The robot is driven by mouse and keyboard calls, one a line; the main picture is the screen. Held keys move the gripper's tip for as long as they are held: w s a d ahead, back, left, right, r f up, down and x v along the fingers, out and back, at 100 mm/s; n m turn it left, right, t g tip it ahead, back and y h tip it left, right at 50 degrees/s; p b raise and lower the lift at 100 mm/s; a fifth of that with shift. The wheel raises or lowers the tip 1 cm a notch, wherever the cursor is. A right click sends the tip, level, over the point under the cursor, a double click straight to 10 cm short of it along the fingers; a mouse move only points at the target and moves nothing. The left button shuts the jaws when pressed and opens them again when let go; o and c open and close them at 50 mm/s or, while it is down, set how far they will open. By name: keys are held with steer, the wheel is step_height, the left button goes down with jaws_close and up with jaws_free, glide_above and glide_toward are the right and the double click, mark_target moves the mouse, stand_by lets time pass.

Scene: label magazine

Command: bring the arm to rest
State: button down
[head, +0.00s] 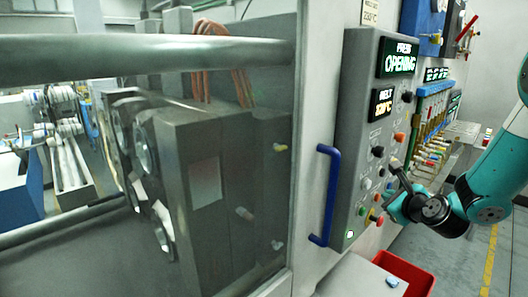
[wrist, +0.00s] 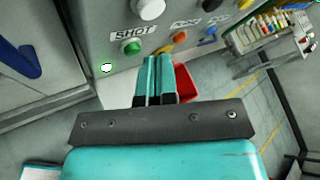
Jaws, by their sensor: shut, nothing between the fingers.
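My gripper (wrist: 158,80) is shut and empty in the wrist view, its two teal fingers side by side. The fingertips are close to the lower part of the grey control panel (wrist: 90,35), below and between a green button (wrist: 132,47) marked SHOT and an orange knob (wrist: 180,37). I cannot tell whether they touch the panel. In the head view my arm (head: 480,195) reaches in from the right, and my gripper (head: 400,180) is at the right edge of the control panel (head: 352,120).
A blue door handle (head: 325,195) stands out left of the panel. A red bin (head: 405,272) is below it. A rack of coloured valves (head: 430,130) is behind the panel. Open floor with a yellow line (head: 490,262) lies at the right.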

steer(key=s+a+r+n+g+y+b, duration=0.2)
steer(key=s+a+n+g+y, duration=0.15)
steer(key=s+a+n, duration=0.55)
steer(key=s+a+r+n+g+y+b, duration=0.1)
steer(key=s+a+r+n+g+y, duration=0.25)
steer(key=a+n, duration=0.8)
steer(key=s+a+n+g+h+b, duration=0.2)
steer(key=s+n+g, duration=0.5)
steer(key=s+n, duration=0.8)
steer(key=s+a+h, duration=0.1)
steer(key=s, duration=0.5)
steer(key=shift+s+a+f, duration=0.15)
steer(key=shift+s+f, duration=0.1)
steer(key=shift+f, duration=0.05)
steer(key=shift+n, duration=0.25)
